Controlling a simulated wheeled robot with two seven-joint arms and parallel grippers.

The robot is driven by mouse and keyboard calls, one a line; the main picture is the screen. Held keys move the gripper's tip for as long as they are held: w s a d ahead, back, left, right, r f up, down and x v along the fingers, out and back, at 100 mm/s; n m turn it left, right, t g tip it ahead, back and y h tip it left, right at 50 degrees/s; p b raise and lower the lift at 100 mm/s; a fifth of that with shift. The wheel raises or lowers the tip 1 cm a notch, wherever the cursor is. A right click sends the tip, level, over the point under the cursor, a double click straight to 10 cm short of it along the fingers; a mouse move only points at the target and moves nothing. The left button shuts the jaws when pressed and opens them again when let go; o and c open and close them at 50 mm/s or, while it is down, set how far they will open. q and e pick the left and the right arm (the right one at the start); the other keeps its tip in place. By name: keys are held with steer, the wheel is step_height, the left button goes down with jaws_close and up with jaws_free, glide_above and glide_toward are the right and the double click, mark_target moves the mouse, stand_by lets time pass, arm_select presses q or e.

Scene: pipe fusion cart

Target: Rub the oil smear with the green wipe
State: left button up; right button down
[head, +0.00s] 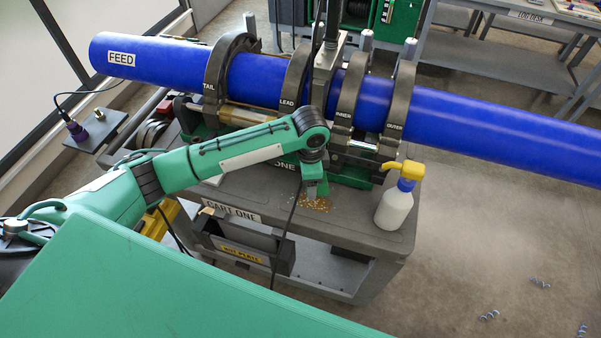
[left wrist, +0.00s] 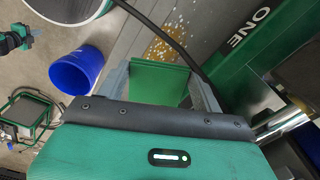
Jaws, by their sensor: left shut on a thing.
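The oil smear (head: 318,204) is a patch of amber drops on the grey cart top, left of the spray bottle. It also shows in the left wrist view (left wrist: 166,46), just beyond the fingers. My left gripper (head: 317,189) points down at the back edge of the smear. In the left wrist view it is shut on the green wipe (left wrist: 160,84), a flat green piece between the two grey fingers. I cannot tell whether the wipe touches the cart top. My right gripper is in neither view.
A white spray bottle (head: 394,208) with a yellow head stands right of the smear. The blue pipe (head: 460,115) runs through black clamps (head: 346,108) behind my gripper. A dark cable (left wrist: 158,28) crosses near the smear. A hot plate holder (head: 241,252) hangs on the cart's front.

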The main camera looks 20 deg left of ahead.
mark_target(327, 183)
arm_select(q)
steer(key=d+m+p, duration=0.1)
steer(key=m, duration=0.1)
steer(key=w+m+p, duration=0.1)
steer(key=m+p, duration=0.1)
steer(key=shift+w+d+r, duration=0.1)
steer(key=shift+d, duration=0.3)
steer(key=m+p, duration=0.2)
steer(key=d+f+m+p, duration=0.1)
steer(key=m+p, duration=0.1)
steer(key=d+m+p, duration=0.1)
steer(key=m+p, duration=0.1)
steer(key=shift+w+f+m, duration=0.2)
steer(key=shift+w+m, duration=0.05)
steer(key=shift+m, duration=0.05)
steer(key=shift+s+d+f+m+p, duration=0.15)
steer(key=shift+d+f+m+p, duration=0.2)
steer(key=shift+m+p, duration=0.55)
steer(key=shift+f+m, duration=0.15)
steer(key=shift+m, duration=0.15)
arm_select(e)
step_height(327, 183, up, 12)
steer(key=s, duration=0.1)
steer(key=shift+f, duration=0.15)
